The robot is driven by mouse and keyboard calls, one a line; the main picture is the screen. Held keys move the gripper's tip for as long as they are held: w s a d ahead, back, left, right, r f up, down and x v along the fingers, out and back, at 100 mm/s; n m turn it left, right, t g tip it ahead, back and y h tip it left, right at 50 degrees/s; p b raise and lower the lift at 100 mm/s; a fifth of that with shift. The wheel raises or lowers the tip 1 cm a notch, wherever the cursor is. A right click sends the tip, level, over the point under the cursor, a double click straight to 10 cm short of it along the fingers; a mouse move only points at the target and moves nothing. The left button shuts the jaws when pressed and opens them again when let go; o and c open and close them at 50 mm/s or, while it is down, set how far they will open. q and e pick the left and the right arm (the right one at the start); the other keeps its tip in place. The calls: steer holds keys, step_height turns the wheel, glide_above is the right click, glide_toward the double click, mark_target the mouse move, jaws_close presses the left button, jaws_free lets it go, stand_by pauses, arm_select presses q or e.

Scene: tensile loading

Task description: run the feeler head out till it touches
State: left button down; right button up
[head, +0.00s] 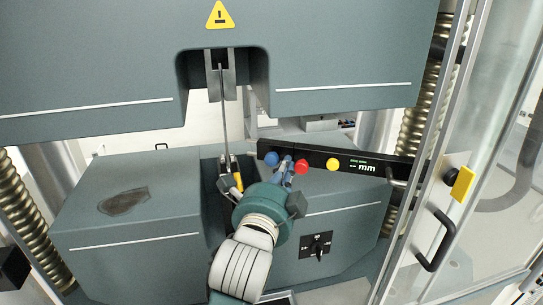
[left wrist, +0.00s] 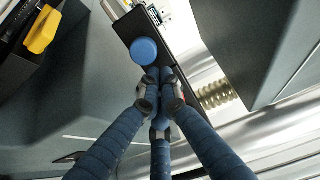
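The feeler head is a black bar (head: 390,163) reaching in from the right-hand column, with a blue button (head: 271,158), a red button (head: 301,166), a yellow button (head: 333,164) and a green "mm" display (head: 362,166) showing dashes. Its left end stands apart from the thin upright specimen strip (head: 224,115) in the head view. My left gripper (head: 285,167) is at the bar's front, between the blue and red buttons. The left wrist view shows its fingertips (left wrist: 160,76) drawn together just beside the blue button (left wrist: 144,50); I cannot tell whether they touch it. My right gripper is not in view.
The upper crosshead (head: 330,45) hangs above with its grip. The lower block (head: 125,200) holds a grip with a yellow handle (head: 238,182). A rotary switch (head: 317,246) is on the front. A glass door with a black handle (head: 437,240) stands at the right.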

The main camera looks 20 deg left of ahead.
arm_select(q)
steer(key=shift+s+a+p, duration=0.15)
steer(key=shift+a+p, duration=0.45)
steer(key=shift+a, duration=1.3)
steer(key=shift+s+a+p, duration=0.15)
steer(key=shift+a+p, duration=0.2)
steer(key=shift+a, duration=0.75)
steer(key=shift+d+p, duration=0.35)
steer(key=shift+p, duration=0.05)
steer(key=p, duration=0.6)
glide_toward(270, 161)
steer(key=shift+a, duration=0.55)
